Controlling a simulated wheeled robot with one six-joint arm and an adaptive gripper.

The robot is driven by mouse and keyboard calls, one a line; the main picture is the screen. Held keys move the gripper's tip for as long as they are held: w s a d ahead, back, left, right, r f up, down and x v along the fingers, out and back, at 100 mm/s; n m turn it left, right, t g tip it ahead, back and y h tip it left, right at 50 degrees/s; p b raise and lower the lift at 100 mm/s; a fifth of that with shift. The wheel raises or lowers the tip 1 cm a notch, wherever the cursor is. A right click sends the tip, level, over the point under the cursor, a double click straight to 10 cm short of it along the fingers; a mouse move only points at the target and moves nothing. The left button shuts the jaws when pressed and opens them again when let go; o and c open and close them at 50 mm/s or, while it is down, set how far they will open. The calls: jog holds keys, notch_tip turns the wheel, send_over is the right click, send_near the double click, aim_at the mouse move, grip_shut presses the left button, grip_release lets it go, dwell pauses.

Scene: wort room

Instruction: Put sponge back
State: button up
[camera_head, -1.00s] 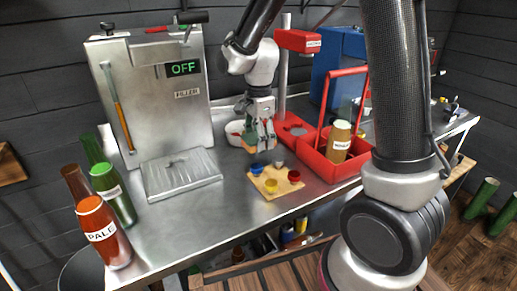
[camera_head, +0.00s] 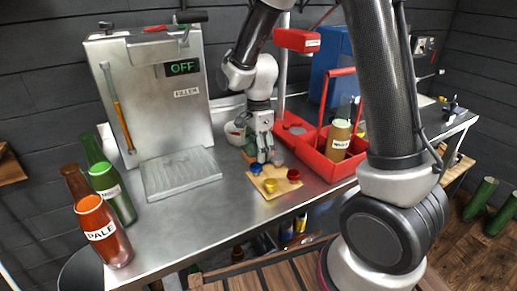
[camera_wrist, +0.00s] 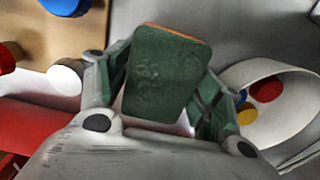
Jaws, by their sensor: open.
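The sponge (camera_wrist: 165,75) is a dark green block with a thin orange layer along its far edge. In the wrist view it shows between my spread fingers. In the head view, a small green and orange part of it (camera_head: 249,151) shows just left of my fingers, low at the table top; the rest is hidden. My gripper (camera_head: 265,156) is open, pointing down, low over the table behind the board with coloured caps. I cannot tell whether the fingers touch the sponge.
The cap board (camera_head: 262,191) is just in front of my gripper. A white bowl with caps (camera_wrist: 268,125) is close beside it. A red carrier (camera_head: 334,169) with a bottle stands right. The filler (camera_head: 150,95) and its tray (camera_head: 180,173) are left, with several bottles.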

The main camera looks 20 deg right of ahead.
notch_tip(320, 180, up, 12)
jog(key=shift+r, duration=0.15)
dwell(0.3)
dwell(0.4)
